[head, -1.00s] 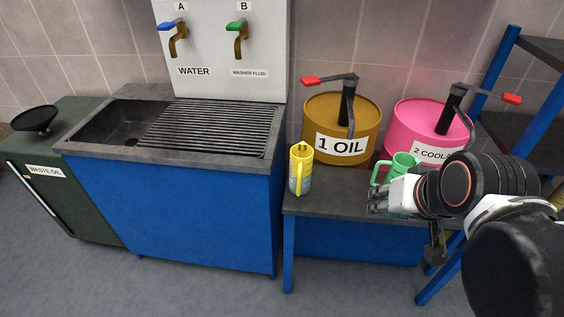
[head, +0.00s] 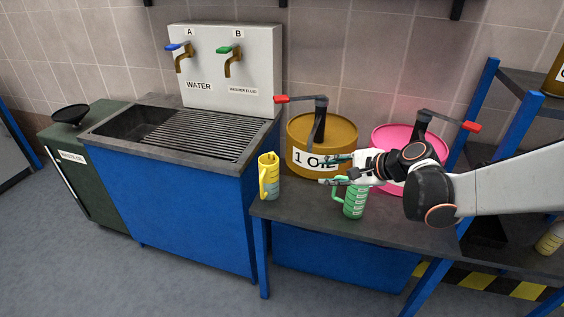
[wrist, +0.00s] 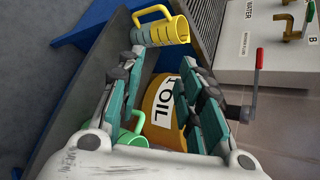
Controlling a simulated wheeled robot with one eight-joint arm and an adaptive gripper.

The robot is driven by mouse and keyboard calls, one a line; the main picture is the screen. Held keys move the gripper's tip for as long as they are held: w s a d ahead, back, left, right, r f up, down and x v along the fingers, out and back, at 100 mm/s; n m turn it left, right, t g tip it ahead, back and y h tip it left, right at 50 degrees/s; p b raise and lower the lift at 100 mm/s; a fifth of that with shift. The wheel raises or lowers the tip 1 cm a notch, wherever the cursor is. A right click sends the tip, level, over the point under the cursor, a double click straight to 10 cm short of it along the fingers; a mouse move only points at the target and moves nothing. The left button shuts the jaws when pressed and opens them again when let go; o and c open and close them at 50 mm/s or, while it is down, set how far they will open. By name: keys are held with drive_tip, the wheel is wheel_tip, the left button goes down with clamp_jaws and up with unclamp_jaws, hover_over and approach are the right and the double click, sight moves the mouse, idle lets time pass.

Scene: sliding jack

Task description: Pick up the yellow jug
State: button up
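The yellow jug (head: 269,178) stands upright at the left end of the dark bench, beside the sink cabinet, with its handle on the left. In the wrist view the yellow jug (wrist: 172,31) shows beyond my fingertips, between and slightly past them. My gripper (head: 326,170) is open and empty in the head view, pointing left toward the jug with a clear gap. It hangs above and behind the green jug. The open fingers also show in the wrist view (wrist: 163,52).
A green jug (head: 355,201) stands on the bench (head: 400,228) just below my gripper. The brown oil drum (head: 304,136) and pink coolant drum (head: 388,142) with pump handles stand behind. The sink (head: 122,124) is left. A blue rack (head: 478,110) stands right.

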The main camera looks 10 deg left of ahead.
drive_tip(key=w+a+f+m+y+p, duration=0.1)
drive_tip(key=w+a+f+m+y, duration=0.4)
drive_tip(key=f, duration=0.3)
drive_tip(key=m+y, duration=0.3)
drive_tip(key=m, duration=0.1)
approach(261, 186)
drive_tip(key=shift+g, duration=0.4)
drive_tip(key=shift+w+f+b+x, duration=0.15)
drive_tip(key=shift+b+x, duration=0.5)
drive_tip(key=shift+x, duration=1.1)
drive_tip(key=shift+w+f+b+x, duration=0.15)
drive_tip(key=shift+b+x, duration=0.5)
drive_tip(key=shift+x, duration=1.1)
drive_tip(key=shift+w+b+x, duration=0.25)
drive_tip(key=shift+b+x, duration=0.4)
drive_tip(key=shift+x, duration=1.1)
drive_tip(key=shift+d+r, duration=0.1)
drive_tip(key=shift+d, duration=0.1)
clamp_jaws()
